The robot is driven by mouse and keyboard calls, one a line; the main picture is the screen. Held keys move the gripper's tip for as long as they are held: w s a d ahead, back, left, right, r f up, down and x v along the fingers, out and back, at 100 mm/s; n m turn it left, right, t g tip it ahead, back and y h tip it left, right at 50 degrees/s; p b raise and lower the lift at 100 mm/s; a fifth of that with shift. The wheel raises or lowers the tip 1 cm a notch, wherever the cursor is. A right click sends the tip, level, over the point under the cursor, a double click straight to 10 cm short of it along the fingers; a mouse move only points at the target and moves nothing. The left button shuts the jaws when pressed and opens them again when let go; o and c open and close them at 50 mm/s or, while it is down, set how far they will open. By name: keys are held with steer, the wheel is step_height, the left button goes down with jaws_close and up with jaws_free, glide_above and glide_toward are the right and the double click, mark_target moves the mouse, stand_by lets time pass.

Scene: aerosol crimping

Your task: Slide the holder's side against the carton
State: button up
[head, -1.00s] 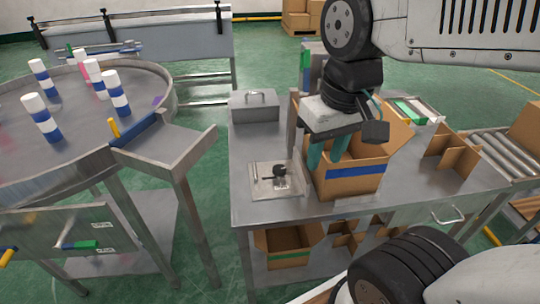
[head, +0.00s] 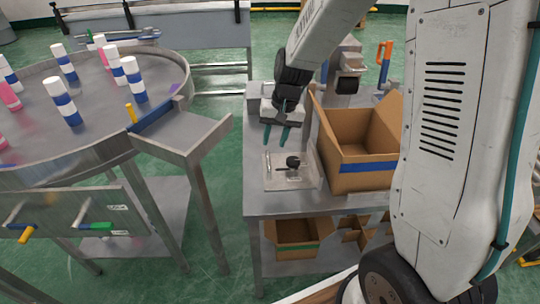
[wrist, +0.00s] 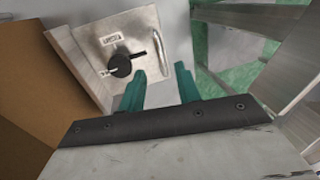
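The holder (head: 272,184) is a shallow pale metal plate with a black round piece on it, lying on the table left of the carton. In the wrist view the holder (wrist: 88,37) shows a small label and a bar-shaped handle. The open brown carton (head: 362,168) with a blue band stands upright to its right; the carton (wrist: 30,85) fills the left of the wrist view. Their facing sides are close, but I cannot tell if they touch. My gripper (head: 276,134) is above the holder's far side, its teal fingers (wrist: 160,78) apart and empty.
A grey lidded box is partly hidden behind my arm. A round table (head: 35,135) with several striped cans and a chute (head: 185,132) stands left, across a floor gap. The table's front strip (head: 290,204) is clear. Another carton (head: 297,238) sits on the lower shelf.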

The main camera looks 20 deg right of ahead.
mark_target(269, 160)
steer(key=f, duration=0.3)
steer(key=a+f, duration=0.1)
steer(key=f, duration=0.2)
steer(key=shift+w+a+f, duration=0.15)
steer(key=shift+f, duration=0.25)
jaws_close()
